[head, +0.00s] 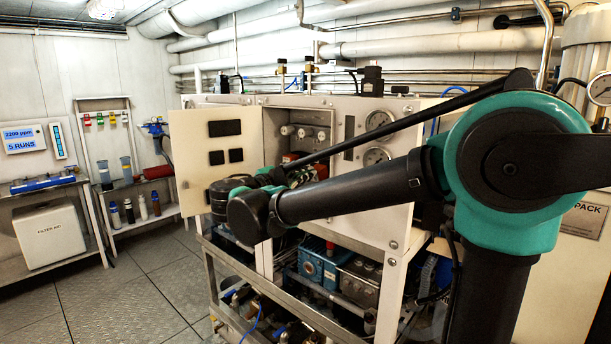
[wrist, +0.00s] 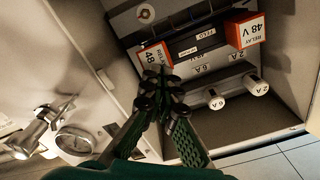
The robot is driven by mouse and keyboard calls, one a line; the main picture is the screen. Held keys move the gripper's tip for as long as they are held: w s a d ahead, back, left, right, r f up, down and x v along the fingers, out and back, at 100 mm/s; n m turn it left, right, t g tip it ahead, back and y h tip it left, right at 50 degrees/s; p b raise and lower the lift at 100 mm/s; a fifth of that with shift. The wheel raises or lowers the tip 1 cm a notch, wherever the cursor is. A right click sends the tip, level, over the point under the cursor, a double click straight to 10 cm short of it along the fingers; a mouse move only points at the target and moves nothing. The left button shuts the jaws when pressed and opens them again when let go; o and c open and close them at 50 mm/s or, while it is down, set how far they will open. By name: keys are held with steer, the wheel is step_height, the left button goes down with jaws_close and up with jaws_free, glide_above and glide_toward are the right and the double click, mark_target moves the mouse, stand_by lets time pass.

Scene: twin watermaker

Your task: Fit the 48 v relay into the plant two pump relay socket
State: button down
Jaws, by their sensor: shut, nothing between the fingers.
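In the wrist view, an orange and white relay marked 48 V (wrist: 247,30) sits at the right of a row inside the open cabinet. A second orange and white block (wrist: 152,57), with "48" showing, sits at the left of the row, its near end partly hidden by my fingers. A dark block (wrist: 197,42) lies between them, with a small upside-down label. My gripper (wrist: 158,76) is shut and empty, its tips just in front of the left block; contact cannot be told. In the head view, orange (head: 290,158) shows inside the cabinet beyond my arm. I cannot tell which socket serves plant two.
White fuse holders (wrist: 257,86) with amp labels stick out near the relay row. The open cabinet door (head: 190,150) stands left of my wrist. Gauges (head: 377,156) are on the panel to the right. Floor (head: 140,285) at the left is clear.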

steer(key=shift+w+d, duration=0.2)
steer(key=shift+w, duration=0.05)
steer(key=shift+s+a, duration=0.1)
steer(key=shift+s, duration=0.05)
